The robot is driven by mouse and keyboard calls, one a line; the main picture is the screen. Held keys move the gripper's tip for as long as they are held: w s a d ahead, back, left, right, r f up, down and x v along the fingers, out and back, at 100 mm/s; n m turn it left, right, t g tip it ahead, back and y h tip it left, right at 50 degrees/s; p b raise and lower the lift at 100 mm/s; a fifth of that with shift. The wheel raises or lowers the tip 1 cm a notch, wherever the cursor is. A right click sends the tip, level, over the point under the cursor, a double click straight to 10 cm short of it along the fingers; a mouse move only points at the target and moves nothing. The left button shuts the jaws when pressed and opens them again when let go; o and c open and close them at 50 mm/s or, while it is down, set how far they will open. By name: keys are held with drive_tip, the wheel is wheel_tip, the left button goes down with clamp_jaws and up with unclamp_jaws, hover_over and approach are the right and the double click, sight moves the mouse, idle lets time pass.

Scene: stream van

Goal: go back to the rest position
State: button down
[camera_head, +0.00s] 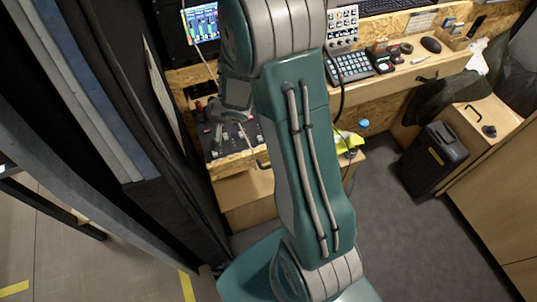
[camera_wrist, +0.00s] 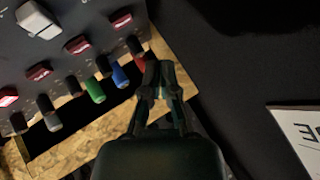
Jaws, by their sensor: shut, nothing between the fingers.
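My gripper (camera_wrist: 160,82) shows from behind in the wrist view, with its two dark fingers together and nothing between them. It is close to a dark panel (camera_wrist: 70,25) that carries red, green and blue knobs or plugs and one white one. I cannot tell whether the fingertips touch anything. In the head view my green arm fills the middle, and the arm's end is over the panel (camera_head: 215,145) at the left. The fingertips are hard to make out there.
A wooden desk (camera_head: 440,67) at the back right carries a button pad (camera_head: 348,67) and a mouse (camera_head: 431,45). A black case (camera_head: 433,158) stands at right on open grey floor (camera_head: 400,240). A dark curtain or door edge (camera_head: 125,110) is close on the left. A screen (camera_head: 202,22) is behind.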

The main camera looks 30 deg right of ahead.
drive_tip(key=shift+r, duration=0.75)
drive_tip(key=shift+r, duration=0.1)
drive_tip(key=s+d+r+h, duration=0.3)
drive_tip(key=s+r, duration=0.1)
drive_tip(key=r, duration=0.4)
drive_tip(key=s+d+r+h, duration=0.2)
drive_tip(key=s+r, duration=0.1)
drive_tip(key=r, duration=0.4)
drive_tip(key=s+a+r+n+g, duration=0.1)
drive_tip(key=s+a+r+n, duration=0.1)
drive_tip(key=s, duration=0.8)
drive_tip(key=s+a+r+n+g+y, duration=0.1)
drive_tip(key=s+a+r+n, duration=0.1)
drive_tip(key=s, duration=0.8)
wheel_tip(320, 180, up, 2)
drive_tip(key=shift+s+a+r+g, duration=0.25)
drive_tip(key=shift+a+g, duration=0.15)
drive_tip(key=shift+a, duration=0.1)
